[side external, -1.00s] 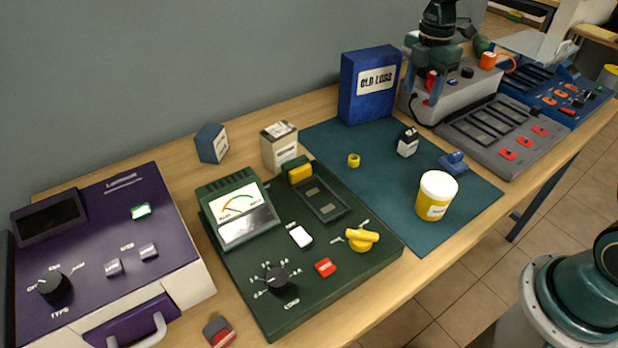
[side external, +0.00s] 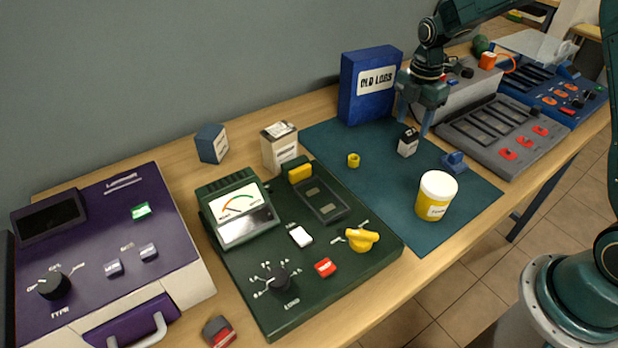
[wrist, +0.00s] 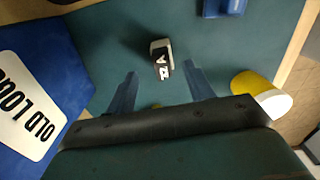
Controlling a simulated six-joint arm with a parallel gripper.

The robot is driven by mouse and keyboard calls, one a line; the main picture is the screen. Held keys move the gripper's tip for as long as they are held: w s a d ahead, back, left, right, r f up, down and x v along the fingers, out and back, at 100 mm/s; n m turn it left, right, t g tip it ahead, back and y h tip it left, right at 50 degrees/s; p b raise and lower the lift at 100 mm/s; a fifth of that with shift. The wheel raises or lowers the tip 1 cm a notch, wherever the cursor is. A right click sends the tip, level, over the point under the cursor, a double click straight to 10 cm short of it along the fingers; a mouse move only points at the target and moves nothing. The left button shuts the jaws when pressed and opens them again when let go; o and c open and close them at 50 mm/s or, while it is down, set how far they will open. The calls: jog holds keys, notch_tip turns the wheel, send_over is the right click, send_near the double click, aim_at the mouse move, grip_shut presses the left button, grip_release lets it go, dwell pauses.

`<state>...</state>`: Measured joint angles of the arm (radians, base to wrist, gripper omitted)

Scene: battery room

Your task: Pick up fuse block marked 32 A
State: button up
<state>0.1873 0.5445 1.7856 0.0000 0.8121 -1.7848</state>
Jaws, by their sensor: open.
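A small black and white block (side external: 408,143) stands on the teal mat (side external: 390,220). In the wrist view the block (wrist: 161,50) shows a label with an "A"; the number is not clearly readable. My gripper (side external: 413,122) is open and empty, pointing down just above and around the block. In the wrist view my gripper (wrist: 160,72) has one finger on each side of the block's line, with the block slightly ahead of the fingertips. Neither finger appears to touch it.
A blue "OLD LOGS" box (side external: 366,92) stands close behind on the left. A blue piece (side external: 454,162), a yellow ring (side external: 353,160) and a yellow jar with white lid (side external: 436,197) are on the mat. A grey panel (side external: 505,135) lies to the right.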

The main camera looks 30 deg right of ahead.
aim_at(411, 132)
jog(key=shift+f, duration=0.4)
jog(key=shift+s+f, duration=0.2)
jog(key=shift+f, duration=2.4)
jog(key=c, duration=1.1)
jog(key=shift+r, duration=0.15)
notch_tip(411, 132, up, 20)
jog(key=shift+f, duration=0.1)
